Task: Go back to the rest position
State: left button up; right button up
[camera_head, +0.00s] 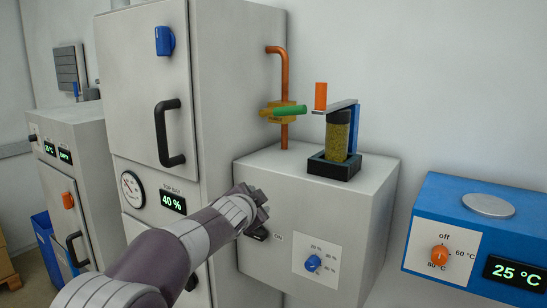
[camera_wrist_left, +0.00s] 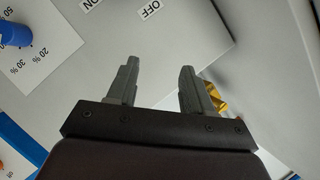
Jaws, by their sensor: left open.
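My left arm comes in from the bottom left in the head view, and its gripper (camera_head: 262,200) is in front of the grey box-shaped machine, near the black ON switch (camera_head: 257,232). In the left wrist view the two fingers of the left gripper (camera_wrist_left: 157,85) are apart with nothing between them. The fingers point toward the grey machine's surface (camera_wrist_left: 160,45); I cannot tell whether they touch it. My right gripper is not seen.
The grey machine (camera_head: 290,185) carries a jar of yellow-green grains (camera_head: 337,138) and a blue dial (camera_head: 313,263). A tall cabinet (camera_head: 230,80) with a black handle (camera_head: 168,133) stands left. A green-handled valve (camera_head: 290,110) sits on an orange pipe. A blue heater (camera_head: 485,235) is right.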

pick_arm(q)
jog(key=s+a+f+n+g+y, duration=0.1)
jog(key=s+a+f+n+g, duration=0.3)
jog(key=s+f, duration=0.5)
jog(key=s+a+f+n+g+y, duration=0.2)
jog(key=s+a+f+n+g, duration=0.15)
jog(key=s+f, duration=0.6)
jog(key=s+a+f+n+g, duration=0.2)
jog(key=s+f, duration=0.3)
jog(key=s, duration=0.4)
jog(key=s+a+f+n+g+b, duration=0.1)
jog(key=s+a+f+n+g, duration=0.1)
jog(key=s, duration=0.8)
notch_tip(320, 180, down, 3)
jog(key=shift+a+f+n+g, duration=0.1)
jog(key=shift+a+n+g, duration=0.35)
jog(key=shift+a, duration=0.7)
